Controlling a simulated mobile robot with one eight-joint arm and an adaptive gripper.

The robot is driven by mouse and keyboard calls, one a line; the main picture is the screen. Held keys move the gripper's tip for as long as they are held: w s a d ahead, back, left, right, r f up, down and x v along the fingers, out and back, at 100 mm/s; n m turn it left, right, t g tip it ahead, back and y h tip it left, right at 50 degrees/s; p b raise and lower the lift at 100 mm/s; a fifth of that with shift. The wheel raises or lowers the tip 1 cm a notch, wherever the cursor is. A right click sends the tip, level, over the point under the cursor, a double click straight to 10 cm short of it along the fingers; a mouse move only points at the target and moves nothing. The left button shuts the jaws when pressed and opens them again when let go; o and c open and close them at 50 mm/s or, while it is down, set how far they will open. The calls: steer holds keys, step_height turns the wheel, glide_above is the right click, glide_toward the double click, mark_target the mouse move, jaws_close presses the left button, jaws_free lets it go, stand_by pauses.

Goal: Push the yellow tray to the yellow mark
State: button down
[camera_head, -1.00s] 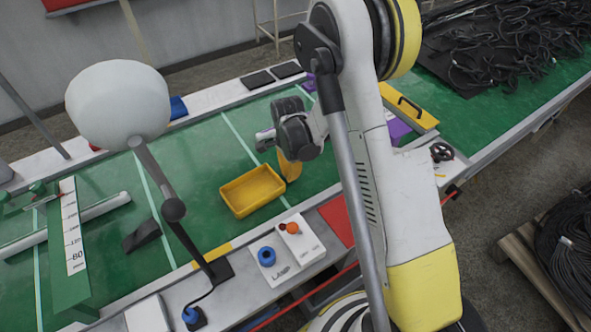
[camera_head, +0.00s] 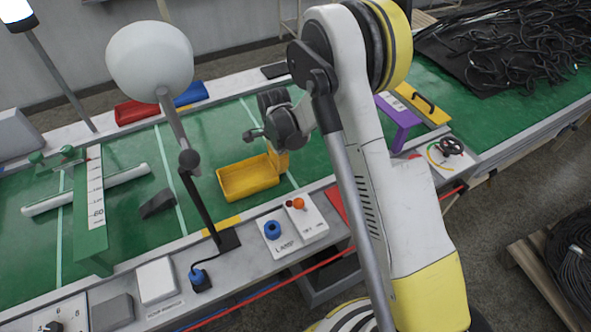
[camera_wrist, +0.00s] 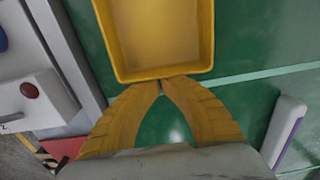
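The yellow tray (camera_head: 248,182) is an empty open box on the green table, in the middle of the head view. In the wrist view the tray (camera_wrist: 163,77) fills the top centre. The yellow mark (camera_head: 222,226) is a strip on the pale front edge of the table, in front of the tray and a little to its left. My gripper (camera_head: 276,160) is low at the tray's right end. In the wrist view my gripper's (camera_wrist: 161,81) yellow fingers meet at their tips against or very near the tray's rim. Nothing shows between them.
A lamp with a white shade (camera_head: 150,60) rises from the front edge, left of the tray. A dark wedge (camera_head: 157,204) lies on the green surface farther left. A button box (camera_head: 290,225) stands in front. A purple stand (camera_head: 398,117) is to the right. Green surface left of the tray is clear up to the wedge.

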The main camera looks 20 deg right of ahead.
mark_target(255, 179)
steer(key=a, duration=0.4)
steer(key=s+a, duration=0.1)
steer(key=a, duration=0.7)
steer(key=shift+s+a+f+b, duration=0.2)
steer(key=shift+s+b, duration=0.1)
steer(key=shift+b, duration=0.1)
steer(key=shift+w+d, duration=0.15)
steer(key=shift+d, duration=0.4)
steer(key=d, duration=0.3)
steer(key=shift+w+d+b, duration=0.2)
steer(key=shift+w+b, duration=0.15)
steer(key=shift+b, duration=0.05)
step_height(255, 179, up, 10)
steer(key=p, duration=0.4)
steer(key=shift+a, duration=0.25)
steer(key=shift+s+r, duration=0.1)
